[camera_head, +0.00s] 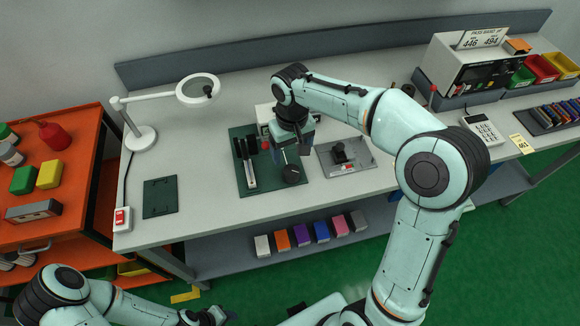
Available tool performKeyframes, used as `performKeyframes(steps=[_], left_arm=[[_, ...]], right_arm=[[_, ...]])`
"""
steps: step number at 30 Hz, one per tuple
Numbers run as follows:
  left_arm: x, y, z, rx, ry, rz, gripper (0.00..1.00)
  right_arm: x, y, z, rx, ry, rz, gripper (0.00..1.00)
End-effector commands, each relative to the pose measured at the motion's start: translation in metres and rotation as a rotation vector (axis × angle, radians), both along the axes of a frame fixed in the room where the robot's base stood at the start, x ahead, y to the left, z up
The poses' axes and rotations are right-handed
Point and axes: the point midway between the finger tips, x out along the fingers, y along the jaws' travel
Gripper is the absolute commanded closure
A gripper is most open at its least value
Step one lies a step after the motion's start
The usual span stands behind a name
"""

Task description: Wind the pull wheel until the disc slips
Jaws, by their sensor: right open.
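My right gripper (288,150) is open and points down over the right part of a dark green base plate (258,186) on the bench. A round black knob or wheel (291,174) sits at the plate's right side, just below the fingers; I cannot tell whether they touch it. A black and pale upright fixture (247,162) stands at the plate's left, and a small red part (265,145) shows beside the gripper. I cannot tell which part is the disc; the gripper hides some of the fixture. My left gripper (212,316) is low at the bottom edge, away from the bench.
A grey plate with a black knob (343,153) lies just right of the green plate. A magnifier lamp (140,137), a dark green pad (160,197) and a red switch box (122,219) are at left. The bench front is clear.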

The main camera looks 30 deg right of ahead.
Motion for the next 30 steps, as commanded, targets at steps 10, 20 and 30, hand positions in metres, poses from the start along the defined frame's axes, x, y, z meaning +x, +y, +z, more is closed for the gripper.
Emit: performKeyframes(steps=[10,20,30], left_arm=[[-0.007,0.000,-0.010,0.001,0.008,0.000,0.57],[-0.008,0.000,-0.011,0.000,0.009,0.000,0.57],[-0.008,0.000,-0.011,0.000,0.009,0.000,0.57]], right_arm=[[-0.001,0.000,-0.073,0.000,0.003,0.001,0.21],[0.000,0.000,-0.096,0.000,0.000,0.001,0.21],[0.000,0.000,-0.096,0.000,-0.001,0.001,0.57]])
